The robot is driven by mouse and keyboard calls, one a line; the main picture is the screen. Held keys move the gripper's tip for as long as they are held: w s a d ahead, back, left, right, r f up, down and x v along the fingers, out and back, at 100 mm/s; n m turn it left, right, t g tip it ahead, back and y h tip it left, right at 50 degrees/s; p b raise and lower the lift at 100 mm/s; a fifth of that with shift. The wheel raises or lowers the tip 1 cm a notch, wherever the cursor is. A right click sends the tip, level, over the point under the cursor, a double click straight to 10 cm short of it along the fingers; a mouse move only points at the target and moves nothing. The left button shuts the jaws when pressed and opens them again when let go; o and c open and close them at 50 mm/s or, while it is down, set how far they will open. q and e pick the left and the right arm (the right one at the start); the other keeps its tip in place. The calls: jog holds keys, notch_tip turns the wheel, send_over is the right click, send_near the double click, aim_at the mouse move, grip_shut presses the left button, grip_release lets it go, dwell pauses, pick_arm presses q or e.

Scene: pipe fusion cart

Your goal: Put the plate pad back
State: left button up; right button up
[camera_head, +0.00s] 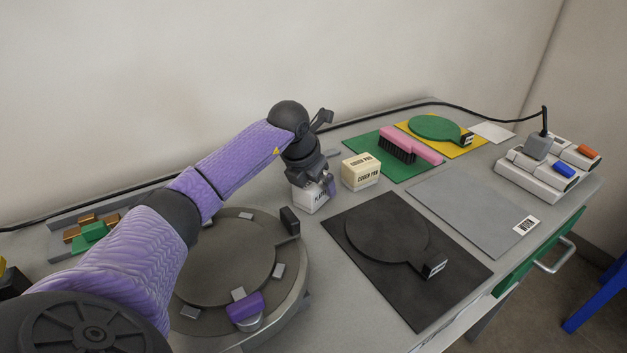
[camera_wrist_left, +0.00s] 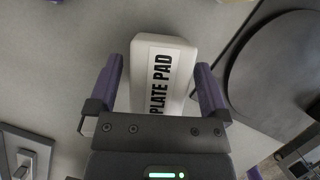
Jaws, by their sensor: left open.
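The plate pad (camera_head: 307,199) is a white block with a black-lettered label, on the grey cart top between the round fixture and the cover pad. My left gripper (camera_head: 322,186) is over it, pointing down and partly hiding it in the head view. In the left wrist view, the plate pad (camera_wrist_left: 178,50) lies between the two purple fingers of my open left gripper (camera_wrist_left: 158,66). A gap shows at the left finger; the right finger is very close, and I cannot tell whether it touches. My right gripper is not in view.
The cream cover pad (camera_head: 360,171) stands just right of the plate pad. A black mat (camera_head: 460,277) bears a dark round paddle (camera_head: 386,245). The round fixture (camera_head: 290,296) is in front, partly behind my left arm. A pink brush (camera_head: 411,145) lies on a green mat (camera_head: 362,140). A grey mat (camera_head: 470,207) is mostly bare.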

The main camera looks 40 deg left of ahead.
pick_arm(q)
jog(key=p+v, duration=0.3)
jog(key=v, duration=0.9)
jog(key=shift+p, duration=0.4)
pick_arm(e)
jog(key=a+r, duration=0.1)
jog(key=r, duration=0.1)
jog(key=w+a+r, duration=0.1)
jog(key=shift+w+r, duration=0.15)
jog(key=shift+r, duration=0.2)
pick_arm(q)
jog(key=shift+r, duration=0.15)
